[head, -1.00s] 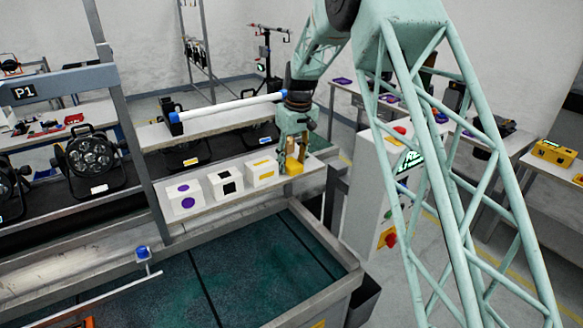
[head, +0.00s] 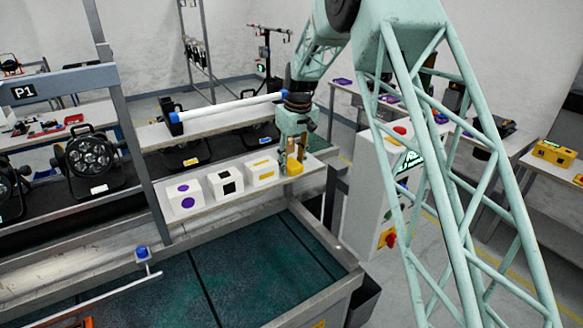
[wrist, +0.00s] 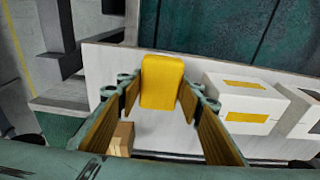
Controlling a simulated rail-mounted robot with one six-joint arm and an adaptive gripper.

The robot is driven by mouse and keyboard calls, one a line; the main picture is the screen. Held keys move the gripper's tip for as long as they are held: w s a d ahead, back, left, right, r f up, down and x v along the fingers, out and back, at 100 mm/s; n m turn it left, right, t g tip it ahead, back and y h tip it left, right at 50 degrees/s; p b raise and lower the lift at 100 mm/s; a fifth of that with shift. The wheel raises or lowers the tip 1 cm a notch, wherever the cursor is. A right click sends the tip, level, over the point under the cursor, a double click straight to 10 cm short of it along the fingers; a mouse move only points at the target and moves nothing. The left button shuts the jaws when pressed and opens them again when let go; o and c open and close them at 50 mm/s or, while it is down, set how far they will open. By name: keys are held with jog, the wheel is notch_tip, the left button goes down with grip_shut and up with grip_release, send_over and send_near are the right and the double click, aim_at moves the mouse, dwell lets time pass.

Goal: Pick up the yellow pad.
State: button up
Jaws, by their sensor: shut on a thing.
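The yellow pad (head: 295,169) is a small rounded block at the right end of the white shelf (head: 218,210). My gripper (head: 290,165) points down at it and is shut on it. In the wrist view, the yellow pad (wrist: 162,82) sits between the tips of my gripper (wrist: 160,95), with one finger on each side. The pad is over the shelf; whether its underside touches the shelf cannot be told.
Left of the pad stand three white boxes: yellow-marked (head: 263,173), black-marked (head: 225,183) and purple-marked (head: 186,199). A small wooden block (wrist: 121,138) shows near my left finger in the wrist view. A white tube (head: 225,106) lies behind.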

aim_at(292, 163)
jog(key=shift+r, duration=0.1)
notch_tip(292, 163, up, 10)
dwell(0.9)
jog(key=shift+c, duration=0.2)
dwell(0.5)
